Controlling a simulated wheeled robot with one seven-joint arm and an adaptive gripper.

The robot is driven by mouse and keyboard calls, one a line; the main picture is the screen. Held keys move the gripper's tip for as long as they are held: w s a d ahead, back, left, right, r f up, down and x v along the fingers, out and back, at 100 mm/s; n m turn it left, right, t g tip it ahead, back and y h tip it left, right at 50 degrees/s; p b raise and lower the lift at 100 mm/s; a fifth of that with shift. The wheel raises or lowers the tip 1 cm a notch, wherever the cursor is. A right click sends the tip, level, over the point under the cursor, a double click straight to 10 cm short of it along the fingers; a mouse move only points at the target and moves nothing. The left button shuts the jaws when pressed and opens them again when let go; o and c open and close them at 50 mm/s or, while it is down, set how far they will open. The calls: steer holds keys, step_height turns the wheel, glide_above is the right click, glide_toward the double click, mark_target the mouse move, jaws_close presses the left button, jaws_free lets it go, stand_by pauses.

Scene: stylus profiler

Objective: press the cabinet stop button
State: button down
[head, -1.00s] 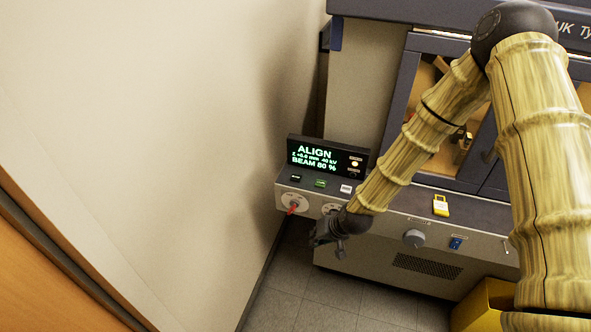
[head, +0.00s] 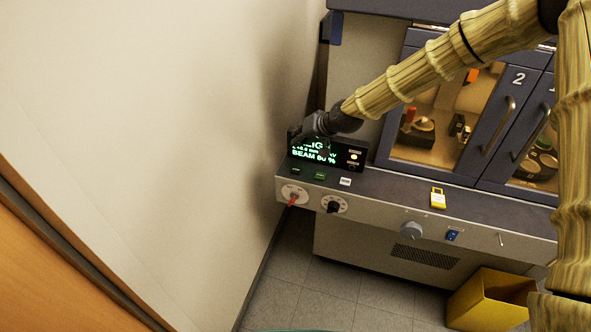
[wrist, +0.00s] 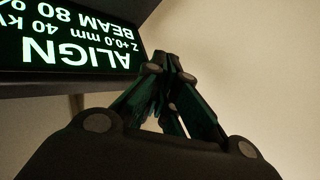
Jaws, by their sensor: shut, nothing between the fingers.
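Three small push buttons sit in a row on the console ledge below the display in the head view: a dark one (head: 298,170), a green one (head: 320,176) and a white one (head: 345,182). Their labels are too small to read, so I cannot tell which is the stop button. My gripper (head: 296,138) is in front of the display's upper left part, above the buttons and apart from them. In the wrist view my gripper (wrist: 168,65) has its fingers together with nothing between them, beside the display (wrist: 60,45), which appears upside down.
The front panel has a red-pointer dial (head: 293,196), a black knob (head: 333,206), a grey knob (head: 411,230) and a blue switch (head: 452,235). A yellow padlock (head: 438,198) lies on the ledge. The wall (head: 150,120) is close on the left. A yellow bin (head: 490,300) stands below.

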mark_target(298, 168)
steer(key=shift+f+b, duration=2.25)
steer(key=shift+f, duration=2.15)
steer(key=shift+f, duration=0.25)
steer(key=shift+f+b, duration=0.2)
steer(key=shift+b, duration=0.1)
steer(key=shift+s+f+b, duration=0.1)
steer(key=shift+f+b, duration=0.2)
steer(key=shift+f, duration=0.05)
steer(key=shift+r, duration=0.1)
steer(key=shift+r+p, duration=0.3)
steer(key=shift+r, duration=0.35)
steer(key=shift+r, duration=0.15)
steer(key=shift+r+p, duration=1.15)
steer(key=shift+r, duration=1.25)
